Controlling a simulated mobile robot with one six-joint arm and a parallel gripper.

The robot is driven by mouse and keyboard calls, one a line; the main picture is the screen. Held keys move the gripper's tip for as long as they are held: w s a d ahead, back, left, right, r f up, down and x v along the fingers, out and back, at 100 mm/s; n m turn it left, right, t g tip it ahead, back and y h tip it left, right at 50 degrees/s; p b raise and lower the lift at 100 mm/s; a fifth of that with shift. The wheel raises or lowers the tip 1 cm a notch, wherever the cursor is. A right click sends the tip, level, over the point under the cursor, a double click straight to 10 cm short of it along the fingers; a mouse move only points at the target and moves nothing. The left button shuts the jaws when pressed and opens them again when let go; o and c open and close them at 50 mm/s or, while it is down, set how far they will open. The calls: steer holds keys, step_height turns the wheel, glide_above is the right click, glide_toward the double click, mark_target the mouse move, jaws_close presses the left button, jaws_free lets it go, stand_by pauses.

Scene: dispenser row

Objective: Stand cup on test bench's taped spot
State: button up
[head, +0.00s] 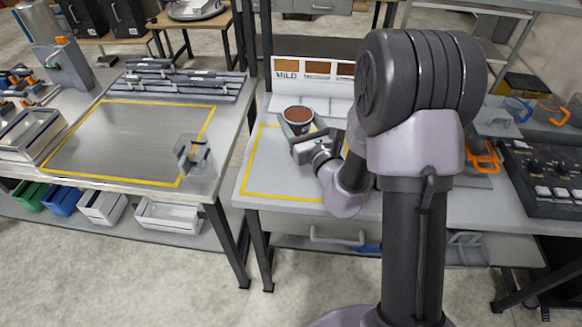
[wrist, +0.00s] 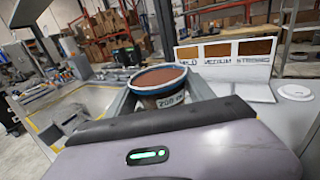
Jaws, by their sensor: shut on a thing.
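The cup (head: 298,116) holds brown liquid nearly to its rim and looks about upright. My gripper (head: 300,138) is shut on it, above the back part of a yellow-taped area (head: 247,165) on the right-hand bench (head: 238,190). My arm covers the right part of this taped area. The left-hand bench (head: 90,180) has another yellow-taped rectangle (head: 110,182).
A colour chart (head: 312,70) with brown swatches stands behind the cup. A clear container (head: 195,157) stands at the left-hand bench's right edge. A control panel (head: 550,185) and orange-handled items (head: 484,157) are on the right. A gap separates the benches.

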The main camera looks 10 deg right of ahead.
steer(key=shift+w+d+n+g+y+p, duration=0.25)
steer(key=shift+n+y+p, duration=0.3)
steer(key=shift+y, duration=0.35)
steer(key=shift+s+f+n+g+y, duration=0.15)
steer(key=shift+f+n+g+y, duration=0.2)
steer(key=shift+y, duration=0.45)
steer(key=shift+n+g+y, duration=0.3)
steer(key=shift+n+y, duration=0.3)
steer(key=shift+y, duration=0.1)
steer(key=f+b, duration=0.1)
steer(key=f, duration=0.2)
steer(key=f+b, duration=0.1)
steer(key=f, duration=0.3)
steer(key=f+b, duration=0.2)
steer(key=f, duration=0.2)
steer(key=shift+s+a+f, duration=0.1)
steer(key=shift+s+a, duration=0.05)
steer(key=shift+s, duration=0.25)
steer(key=o, duration=1.8)
